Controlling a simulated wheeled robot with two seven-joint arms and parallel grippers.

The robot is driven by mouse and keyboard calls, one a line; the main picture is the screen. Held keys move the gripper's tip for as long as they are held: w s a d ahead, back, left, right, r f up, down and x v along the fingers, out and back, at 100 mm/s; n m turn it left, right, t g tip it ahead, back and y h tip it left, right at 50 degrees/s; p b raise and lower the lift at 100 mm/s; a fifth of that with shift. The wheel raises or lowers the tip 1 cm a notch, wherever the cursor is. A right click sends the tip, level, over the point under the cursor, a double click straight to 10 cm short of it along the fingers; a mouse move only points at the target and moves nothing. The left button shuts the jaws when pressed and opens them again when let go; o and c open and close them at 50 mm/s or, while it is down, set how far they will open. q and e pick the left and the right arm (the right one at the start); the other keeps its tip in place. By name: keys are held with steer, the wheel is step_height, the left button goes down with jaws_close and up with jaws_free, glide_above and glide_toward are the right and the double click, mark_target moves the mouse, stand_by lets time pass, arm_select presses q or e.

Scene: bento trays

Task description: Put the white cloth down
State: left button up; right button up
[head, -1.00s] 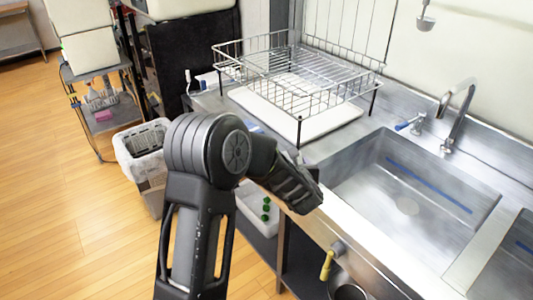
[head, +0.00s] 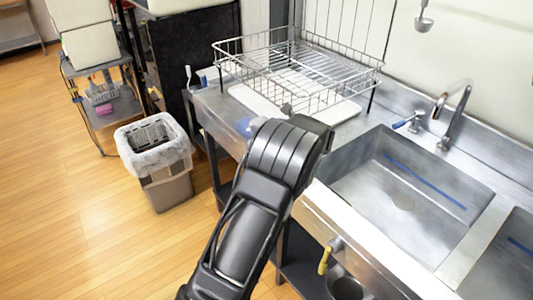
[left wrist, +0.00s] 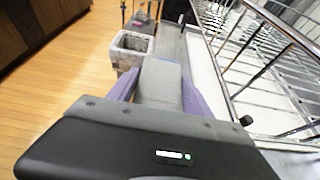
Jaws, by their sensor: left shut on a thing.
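My left gripper (left wrist: 162,85) shows in the left wrist view with its purple fingers on either side of a plain greyish shape. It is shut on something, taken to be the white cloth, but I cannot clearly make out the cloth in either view. The gripper is at the counter's left end, beside the dish rack. My right gripper is not in view.
A wire dish rack (head: 300,72) stands over a white tray (head: 340,113); the rack also shows close on the right in the left wrist view (left wrist: 262,75). A steel sink (head: 400,190) lies to the right. A lined bin (head: 170,185) stands on the floor left of the counter.

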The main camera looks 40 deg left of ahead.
arm_select(q)
steer(key=shift+f+p, duration=0.5)
steer(key=shift+f, duration=2.2)
steer(key=shift+f, duration=0.4)
step_height(320, 180, down, 3)
steer(key=shift+r, duration=0.15)
steer(key=shift+f+b, duration=0.35)
steer(key=shift+b, duration=0.05)
steer(key=o, duration=1.3)
steer(key=shift+o, duration=0.2)
